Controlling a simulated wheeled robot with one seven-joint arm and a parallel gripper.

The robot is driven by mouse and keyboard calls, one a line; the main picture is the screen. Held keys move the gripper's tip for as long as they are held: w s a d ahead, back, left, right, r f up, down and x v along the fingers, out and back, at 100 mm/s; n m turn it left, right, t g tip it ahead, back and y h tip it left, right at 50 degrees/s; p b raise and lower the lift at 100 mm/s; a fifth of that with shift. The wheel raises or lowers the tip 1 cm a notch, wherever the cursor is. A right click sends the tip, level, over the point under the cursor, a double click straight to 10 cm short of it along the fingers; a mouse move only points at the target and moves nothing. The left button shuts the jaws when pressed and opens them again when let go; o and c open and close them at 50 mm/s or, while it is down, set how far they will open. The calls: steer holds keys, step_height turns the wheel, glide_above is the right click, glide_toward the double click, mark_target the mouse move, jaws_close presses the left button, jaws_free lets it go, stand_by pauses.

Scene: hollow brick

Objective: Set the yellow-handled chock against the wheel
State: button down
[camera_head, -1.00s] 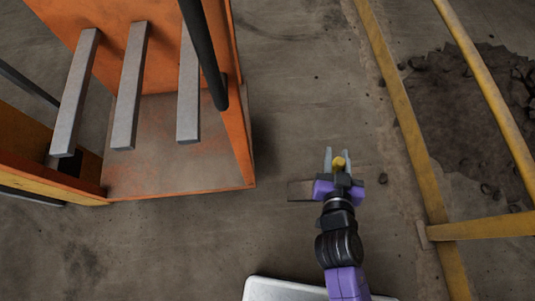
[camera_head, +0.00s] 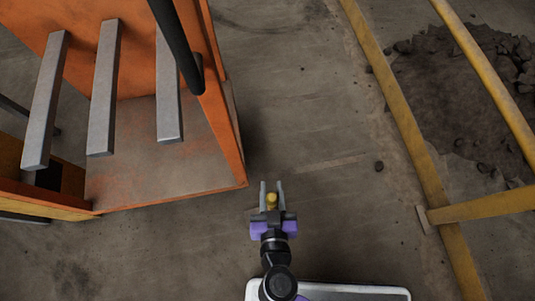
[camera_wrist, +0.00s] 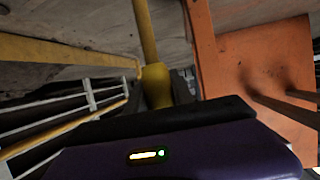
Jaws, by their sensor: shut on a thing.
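The yellow handle (camera_head: 272,200) of the chock stands between the fingers of my gripper (camera_head: 271,187) in the head view. My gripper is shut on it, just right of the orange machine's lower front corner. In the wrist view the handle is a yellow rod (camera_wrist: 147,38) running up from a thicker yellow end (camera_wrist: 157,88) near the jaws. The chock's body cannot be made out clearly now. I cannot pick out a wheel in either view.
The orange machine (camera_head: 225,130) with several grey bars fills the left and shows at the right in the wrist view (camera_wrist: 255,75). A yellow railing (camera_head: 412,140) and a rubble-edged dark patch (camera_head: 450,100) lie right. The concrete floor (camera_head: 320,130) between is clear.

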steer(key=w+r+b+x, duration=0.1)
steer(key=r+b+x, duration=0.1)
steer(key=x, duration=1.4)
steer(key=shift+w+a+r+b, duration=0.2)
steer(key=shift+w+r+b, duration=0.15)
steer(key=shift+w+r, duration=0.15)
steer(key=shift+f, duration=0.15)
steer(key=c, duration=1.1)
jaws_free()
steer(key=shift+s+d+f, duration=0.1)
steer(key=p+v, duration=0.2)
steer(key=v, duration=1)
steer(key=shift+p, duration=0.35)
